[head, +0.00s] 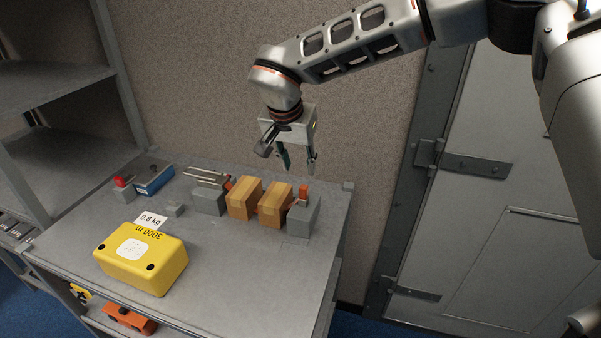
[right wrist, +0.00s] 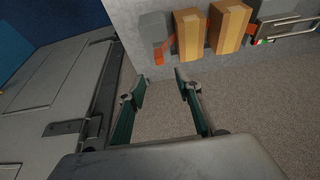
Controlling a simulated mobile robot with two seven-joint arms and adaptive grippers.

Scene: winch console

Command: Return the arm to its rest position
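My right arm comes in from the upper right of the head view. My right gripper (head: 299,166) hangs from it, pointing down, above the back part of the bench and apart from everything on it. In the right wrist view its two fingers (right wrist: 159,82) are spread with nothing between them, only carpet-like wall beyond. My left gripper is not in the head view.
The grey bench (head: 250,270) holds a yellow case (head: 142,258), two cardboard boxes (head: 244,198), grey blocks with orange levers (head: 301,217), a blue box (head: 153,181) and a red knob (head: 121,182). Shelves (head: 60,85) stand left, a grey door (head: 480,230) right.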

